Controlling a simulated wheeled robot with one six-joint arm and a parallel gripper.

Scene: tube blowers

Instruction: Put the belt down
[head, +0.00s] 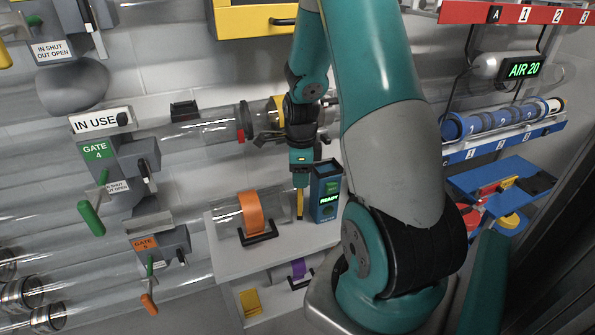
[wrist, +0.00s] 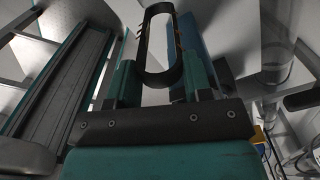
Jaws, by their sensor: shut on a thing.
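The belt (wrist: 143,45) is a narrow closed loop, dark in the wrist view, standing up between the two fingers of my gripper (wrist: 158,76). My gripper is shut on its near end, and the loop reaches out beyond the fingertips. In the head view my gripper (head: 300,173) points down above the white cabinet top (head: 225,262). A thin yellow strip (head: 299,203) shows just below it; it may be the belt seen edge-on. Whether its lower end touches the cabinet top I cannot tell.
A clear tube with an orange band (head: 251,212) lies in a black cradle left of my gripper. A blue READY box (head: 325,191) stands close on the right. A purple item (head: 298,270) and a yellow item (head: 250,302) lie below. Clear pipes (head: 215,131) run behind.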

